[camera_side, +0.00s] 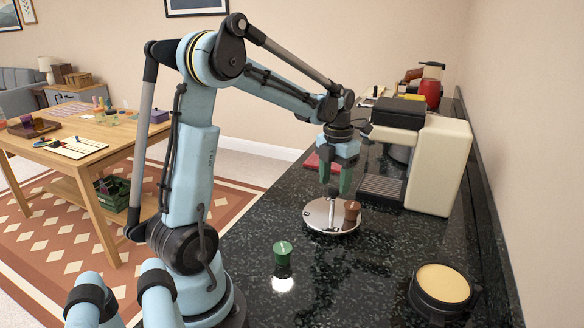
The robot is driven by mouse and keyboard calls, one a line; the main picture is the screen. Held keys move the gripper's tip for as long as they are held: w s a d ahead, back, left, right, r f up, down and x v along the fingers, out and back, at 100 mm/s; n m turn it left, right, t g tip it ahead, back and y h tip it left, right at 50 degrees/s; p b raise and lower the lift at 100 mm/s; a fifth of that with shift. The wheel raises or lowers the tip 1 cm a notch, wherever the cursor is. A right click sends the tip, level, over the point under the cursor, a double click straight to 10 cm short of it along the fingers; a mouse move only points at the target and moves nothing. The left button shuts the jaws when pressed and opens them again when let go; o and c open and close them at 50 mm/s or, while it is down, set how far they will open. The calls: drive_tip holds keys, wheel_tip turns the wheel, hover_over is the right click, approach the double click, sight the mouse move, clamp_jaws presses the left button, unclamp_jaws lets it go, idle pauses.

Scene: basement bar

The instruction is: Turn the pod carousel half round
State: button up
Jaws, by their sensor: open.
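The pod carousel (318,222) is a round, shiny metal plate with an upright post at its middle, standing on the dark speckled counter. A brown pod (352,210) stands on its right side. A dark mark shows near its front left edge. My gripper (337,188) points down over the carousel, its two green fingers open and apart, close to the top of the post. I cannot tell whether the fingers touch the post. A green pod (282,253) stands on the counter in front of the carousel, apart from it.
A cream coffee machine (440,165) with a drip tray (381,188) stands right behind the carousel. A round black container with a tan top (443,285) sits at the front right. A red item (313,161) lies behind my gripper. The counter's front middle is clear.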

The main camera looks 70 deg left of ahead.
wheel_tip(320, 180, up, 11)
drive_tip(key=shift+f, duration=0.2)
drive_tip(key=shift+d, duration=0.1)
idle(0.4)
drive_tip(key=s+d+f+n+t, duration=0.2)
drive_tip(key=d+n, duration=0.4)
drive_tip(key=n, duration=0.4)
drive_tip(key=s+d+f+n+t, duration=0.2)
drive_tip(key=d+n, duration=0.5)
drive_tip(key=n, duration=0.4)
drive_tip(key=s+d+f+n+t, duration=0.2)
drive_tip(key=d+n, duration=0.4)
drive_tip(key=n, duration=0.4)
drive_tip(key=shift+s+d+f+n+t, duration=0.3)
drive_tip(key=shift+f+n+t, duration=0.15)
drive_tip(key=shift+t, duration=0.15)
